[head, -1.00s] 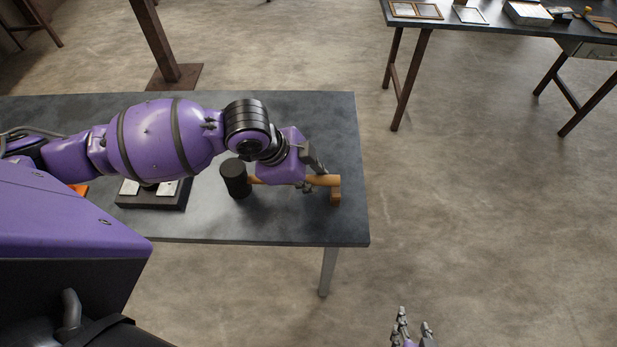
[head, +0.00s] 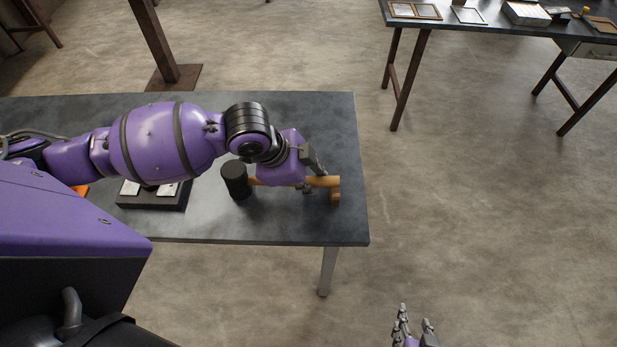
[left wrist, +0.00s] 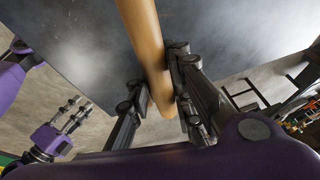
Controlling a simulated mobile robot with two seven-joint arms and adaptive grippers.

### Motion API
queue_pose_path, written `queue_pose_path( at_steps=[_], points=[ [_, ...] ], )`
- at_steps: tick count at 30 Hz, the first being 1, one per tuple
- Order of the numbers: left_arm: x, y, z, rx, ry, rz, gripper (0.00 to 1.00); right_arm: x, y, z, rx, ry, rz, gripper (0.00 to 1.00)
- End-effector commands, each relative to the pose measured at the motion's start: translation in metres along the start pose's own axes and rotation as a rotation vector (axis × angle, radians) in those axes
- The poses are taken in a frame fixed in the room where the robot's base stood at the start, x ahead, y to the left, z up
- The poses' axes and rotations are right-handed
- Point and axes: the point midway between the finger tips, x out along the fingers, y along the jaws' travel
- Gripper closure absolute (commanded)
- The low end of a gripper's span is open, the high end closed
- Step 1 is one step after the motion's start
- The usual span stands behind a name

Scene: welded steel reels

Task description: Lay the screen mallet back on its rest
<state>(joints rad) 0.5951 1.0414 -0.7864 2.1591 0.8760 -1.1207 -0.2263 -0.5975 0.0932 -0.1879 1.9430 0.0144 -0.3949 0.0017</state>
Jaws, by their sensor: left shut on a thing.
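The screen mallet has a black cylindrical head (head: 236,180) and a tan wooden handle (head: 327,181). It lies roughly level over the right part of the dark table. My left gripper (head: 312,178) is shut on the handle, between the head and the handle's free end. In the left wrist view the handle (left wrist: 146,38) passes between the two fingers. The rest of the support is hidden. My right gripper (head: 414,323) is open and empty beyond the table's front edge.
The dark table (head: 290,222) ends just right of the wooden block. A dark tray-like base with pale plates (head: 168,190) stands left of the mallet head, partly under my arm. A second table (head: 470,22) with frames and boxes stands at the back right.

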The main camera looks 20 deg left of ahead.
Motion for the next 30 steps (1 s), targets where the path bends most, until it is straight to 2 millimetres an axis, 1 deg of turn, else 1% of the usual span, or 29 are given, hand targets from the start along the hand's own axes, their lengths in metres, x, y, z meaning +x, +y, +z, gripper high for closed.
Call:
queue_pose_path(
  at_steps=[11, 20, 21, 24, 26, 30],
  points=[
    [0.007, 0.001, 0.003, 0.001, 0.000, -0.001, 1.00, 0.000, -0.002, 0.004, 0.006, -0.007, 0.000, 0.60],
    [0.012, 0.002, 0.005, 0.001, 0.000, -0.001, 1.00, -0.003, -0.001, 0.014, 0.008, -0.023, 0.002, 0.60],
    [0.012, 0.002, 0.005, 0.001, 0.000, -0.002, 0.79, -0.003, -0.001, 0.015, 0.009, -0.024, 0.003, 0.60],
    [0.012, 0.002, 0.005, 0.001, 0.000, -0.002, 0.66, -0.003, -0.001, 0.014, 0.009, -0.023, 0.003, 0.60],
    [0.012, 0.002, 0.005, 0.001, 0.000, -0.002, 0.58, -0.003, -0.001, 0.014, 0.008, -0.023, 0.003, 0.60],
    [0.012, 0.002, 0.005, 0.001, 0.000, -0.001, 0.58, -0.003, -0.001, 0.013, 0.008, -0.021, 0.002, 0.60]
  ],
)
